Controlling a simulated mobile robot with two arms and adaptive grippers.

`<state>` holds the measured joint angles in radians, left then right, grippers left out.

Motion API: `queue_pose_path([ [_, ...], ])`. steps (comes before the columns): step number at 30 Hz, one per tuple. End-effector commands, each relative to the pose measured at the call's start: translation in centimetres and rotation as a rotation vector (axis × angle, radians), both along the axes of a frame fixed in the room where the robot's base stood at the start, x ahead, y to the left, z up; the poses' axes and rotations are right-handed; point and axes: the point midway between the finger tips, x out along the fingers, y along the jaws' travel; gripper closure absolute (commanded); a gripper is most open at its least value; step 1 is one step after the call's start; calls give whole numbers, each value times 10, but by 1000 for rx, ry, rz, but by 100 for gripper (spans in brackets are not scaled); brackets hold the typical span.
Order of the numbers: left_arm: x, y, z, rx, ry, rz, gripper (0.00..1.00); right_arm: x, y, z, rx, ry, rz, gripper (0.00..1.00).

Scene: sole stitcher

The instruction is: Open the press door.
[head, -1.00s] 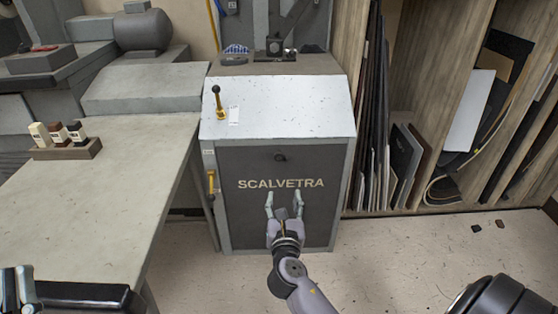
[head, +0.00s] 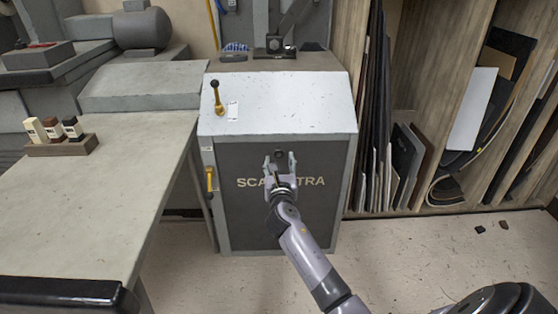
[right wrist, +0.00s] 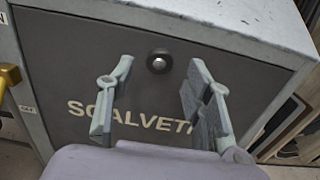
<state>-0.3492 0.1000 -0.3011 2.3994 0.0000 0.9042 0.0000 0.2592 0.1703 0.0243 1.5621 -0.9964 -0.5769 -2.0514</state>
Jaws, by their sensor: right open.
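The press door (head: 240,215) is the dark front panel of the grey cabinet, marked SCALVETRA, and it looks closed. Its small round knob (right wrist: 159,62) sits near the top middle of the panel; in the head view the knob is hard to make out near my gripper. My right gripper (head: 279,160) is open in front of the door at the knob's height. In the right wrist view its two fingers (right wrist: 155,95) stand apart, with the knob showing between and beyond their tips. The fingers hold nothing. My left gripper is not in view.
A yellow lever with a black knob (head: 217,98) stands on the cabinet's sloped top. A yellow handle (head: 210,180) is on its left side. A worktable (head: 110,200) stands at left, and shelves with sheets (head: 400,165) at right. The floor before the cabinet is clear.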

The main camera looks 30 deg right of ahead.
Motion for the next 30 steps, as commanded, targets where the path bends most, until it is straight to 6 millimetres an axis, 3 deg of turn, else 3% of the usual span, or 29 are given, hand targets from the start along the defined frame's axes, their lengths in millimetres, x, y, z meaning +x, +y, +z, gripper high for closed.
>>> queue_pose_path([
  [7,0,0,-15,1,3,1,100,29,-18,-1,0,-1,-1,53],
  [19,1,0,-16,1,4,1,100,34,-21,0,1,-1,0,53],
  [30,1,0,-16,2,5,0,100,34,-21,0,1,-1,0,78],
])
